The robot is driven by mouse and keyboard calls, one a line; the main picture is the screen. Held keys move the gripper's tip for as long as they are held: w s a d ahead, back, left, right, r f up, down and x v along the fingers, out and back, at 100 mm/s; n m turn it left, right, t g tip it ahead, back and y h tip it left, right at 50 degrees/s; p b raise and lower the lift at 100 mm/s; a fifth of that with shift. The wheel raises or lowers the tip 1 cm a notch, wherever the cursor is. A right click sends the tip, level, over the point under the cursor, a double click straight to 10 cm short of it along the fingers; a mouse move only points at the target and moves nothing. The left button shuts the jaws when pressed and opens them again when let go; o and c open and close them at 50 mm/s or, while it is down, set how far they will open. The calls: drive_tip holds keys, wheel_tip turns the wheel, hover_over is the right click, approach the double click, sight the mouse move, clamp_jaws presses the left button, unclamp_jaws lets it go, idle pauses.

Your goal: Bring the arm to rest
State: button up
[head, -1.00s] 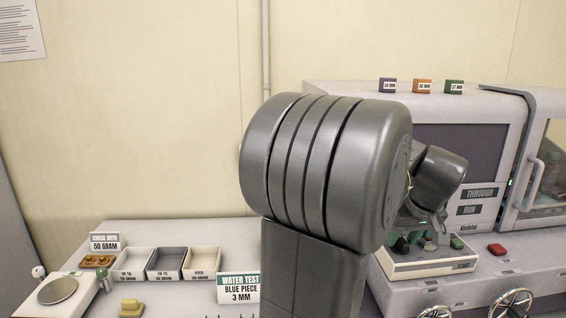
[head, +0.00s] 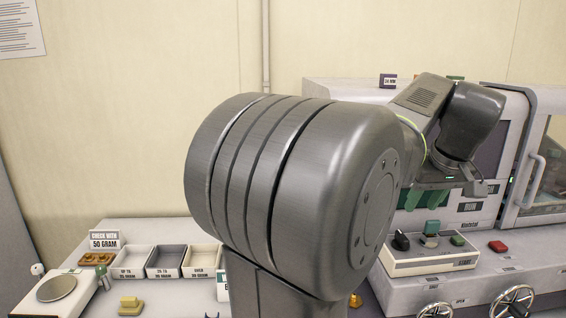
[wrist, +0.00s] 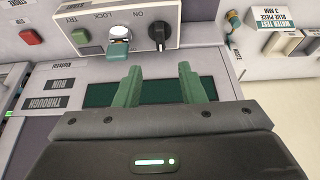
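My gripper (head: 425,196) is up in front of the grey machine, above the small control box (head: 432,262). In the wrist view my gripper (wrist: 158,82) has its two green fingers spread apart with nothing between them. The control box also shows upside down in the wrist view (wrist: 180,32), with a black knob (wrist: 160,34), a green-tipped lever (wrist: 120,46) and a green button (wrist: 80,36). The fingers look clear of these controls. My large grey arm link hides the middle of the head view.
The machine (head: 330,90) fills the right side, with a red button (head: 497,246) and handwheels (head: 512,302) on its front. At left are a scale (head: 57,288), open trays (head: 166,262) and a yellow block (head: 130,305).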

sight(401, 235)
drive_tip(key=p+x, duration=0.1)
drive_tip(key=x, duration=1)
drive_tip(key=shift+f, duration=0.1)
drive_tip(key=shift+w+f, duration=0.1)
drive_tip(key=shift+f, duration=0.2)
drive_tip(key=m, duration=0.2)
drive_tip(key=m+h+b, duration=0.1)
drive_tip(key=m, duration=0.1)
drive_tip(key=shift+a+h, duration=0.2)
drive_tip(key=shift+h, duration=0.1)
drive_tip(key=shift+a+m+g+h+b, duration=0.1)
drive_tip(key=shift+m+g+h+b, duration=0.25)
drive_tip(key=shift+m, duration=0.9)
drive_tip(key=shift+m+g+h+b, duration=0.15)
drive_tip(key=shift+m+h+b, duration=0.35)
drive_tip(key=shift+m, duration=0.75)
drive_tip(key=shift+r, duration=0.1)
drive_tip(key=shift+a, duration=0.1)
